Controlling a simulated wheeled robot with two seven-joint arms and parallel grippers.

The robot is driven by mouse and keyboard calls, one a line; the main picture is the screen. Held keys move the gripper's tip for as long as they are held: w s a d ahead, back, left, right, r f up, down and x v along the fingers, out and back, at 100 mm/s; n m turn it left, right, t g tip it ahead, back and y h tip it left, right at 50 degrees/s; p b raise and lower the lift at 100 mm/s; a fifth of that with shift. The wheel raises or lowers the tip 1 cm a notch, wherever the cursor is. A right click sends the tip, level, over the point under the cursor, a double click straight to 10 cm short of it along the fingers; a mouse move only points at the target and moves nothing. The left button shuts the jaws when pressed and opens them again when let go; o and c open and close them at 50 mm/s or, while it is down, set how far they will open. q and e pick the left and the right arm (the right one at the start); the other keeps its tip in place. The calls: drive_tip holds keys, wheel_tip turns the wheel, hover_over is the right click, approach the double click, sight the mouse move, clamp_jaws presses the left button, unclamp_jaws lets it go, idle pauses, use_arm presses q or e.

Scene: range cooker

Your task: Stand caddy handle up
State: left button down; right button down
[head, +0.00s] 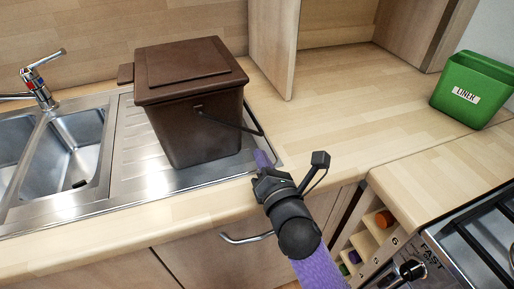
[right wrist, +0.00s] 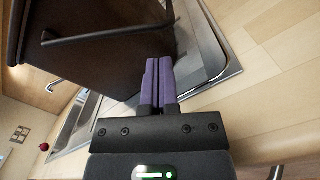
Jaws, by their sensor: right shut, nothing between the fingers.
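A dark brown lidded caddy (head: 200,120) stands upright on the steel drainboard in the head view, its lid closed. Its thin dark handle (head: 232,124) hangs forward and down, sticking out from the front toward the right. My right gripper (head: 262,160) is just right of the caddy's lower front, below the handle's end. In the right wrist view its purple fingers (right wrist: 158,75) are together and empty, with the caddy (right wrist: 100,60) close beyond them and the handle (right wrist: 95,36) at upper left. I cannot tell whether the fingers touch the caddy. My left gripper is not in view.
The steel sink (head: 65,160) and tap (head: 40,80) are on the left. An open cupboard door panel (head: 273,45) rises behind the caddy. The wooden worktop (head: 340,105) right of it is clear. A cooker (head: 480,240) is at lower right.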

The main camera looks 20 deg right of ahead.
drive_tip(key=shift+w, duration=1.2)
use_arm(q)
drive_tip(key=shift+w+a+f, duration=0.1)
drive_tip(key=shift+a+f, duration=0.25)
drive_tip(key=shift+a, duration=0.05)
use_arm(e)
drive_tip(key=shift+w, duration=0.4)
drive_tip(key=shift+r, duration=0.1)
